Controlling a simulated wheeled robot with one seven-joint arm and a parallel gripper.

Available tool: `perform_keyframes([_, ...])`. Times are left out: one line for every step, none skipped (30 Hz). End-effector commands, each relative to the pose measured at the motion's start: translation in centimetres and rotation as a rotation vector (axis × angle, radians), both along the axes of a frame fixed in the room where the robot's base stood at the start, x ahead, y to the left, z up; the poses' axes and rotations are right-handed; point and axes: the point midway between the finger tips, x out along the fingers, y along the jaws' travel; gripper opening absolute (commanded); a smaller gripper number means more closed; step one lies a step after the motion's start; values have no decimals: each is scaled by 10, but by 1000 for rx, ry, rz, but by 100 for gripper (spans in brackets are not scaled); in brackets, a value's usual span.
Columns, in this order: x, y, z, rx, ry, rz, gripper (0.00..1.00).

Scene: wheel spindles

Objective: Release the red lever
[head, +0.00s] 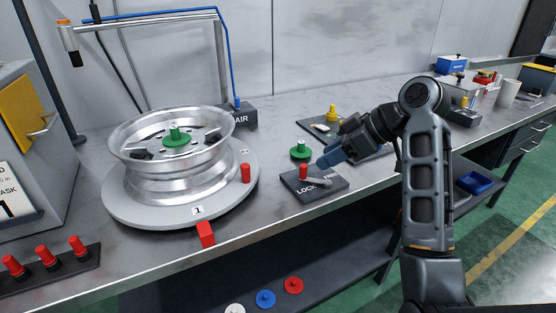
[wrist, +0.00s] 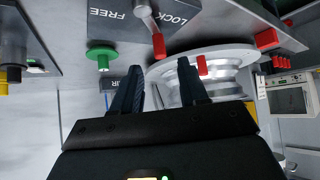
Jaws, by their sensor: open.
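The red-knobbed lever (head: 303,171) sits on a dark plate (head: 338,187) marked LOCK and FREE. It also shows at the top of the wrist view (wrist: 158,44), its grey arm running from a pivot between the two words and leaning slightly to the LOCK side. My gripper (head: 328,160) is just right of the red knob in the head view, pointing left. In the wrist view my gripper (wrist: 160,65) is open with nothing between its fingers, and the red knob appears just beyond the fingertips. The two look apart.
A silver wheel rim (head: 180,178) with a green centre piece (head: 176,137) rests on a round turntable (head: 140,215) with red pegs. A green knob (head: 300,151) stands behind the lever plate. A dark tray (head: 318,124) with a yellow knob (head: 333,113) is behind my gripper.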

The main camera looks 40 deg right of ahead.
Motion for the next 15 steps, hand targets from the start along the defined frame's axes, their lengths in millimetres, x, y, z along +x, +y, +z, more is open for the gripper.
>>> perform_keyframes([0, -2, 2, -1, 2, 4, 43])
perform_keyframes([0, -2, 2, -2, 3, 5, 43])
perform_keyframes([1, -2, 1, -2, 3, 6, 43])
perform_keyframes([2, -1, 0, -1, 4, 8, 43])
perform_keyframes([4, 0, -2, -1, 5, 9, 43])
perform_keyframes([6, 1, -5, -1, 4, 9, 43])
perform_keyframes([9, 2, -8, -1, 4, 9, 43])
perform_keyframes([12, 4, -11, -1, 5, 9, 43])
perform_keyframes([16, 5, -16, -1, 5, 9, 43])
perform_keyframes([19, 6, -19, -1, 5, 9, 43])
perform_keyframes([22, 8, -22, -1, 5, 9, 43])
perform_keyframes([27, 9, -27, -1, 4, 9, 43])
perform_keyframes([30, 11, -31, -1, 5, 9, 43])
perform_keyframes([33, 12, -34, -1, 5, 9, 43])
perform_keyframes([36, 13, -38, -2, 4, 9, 43])
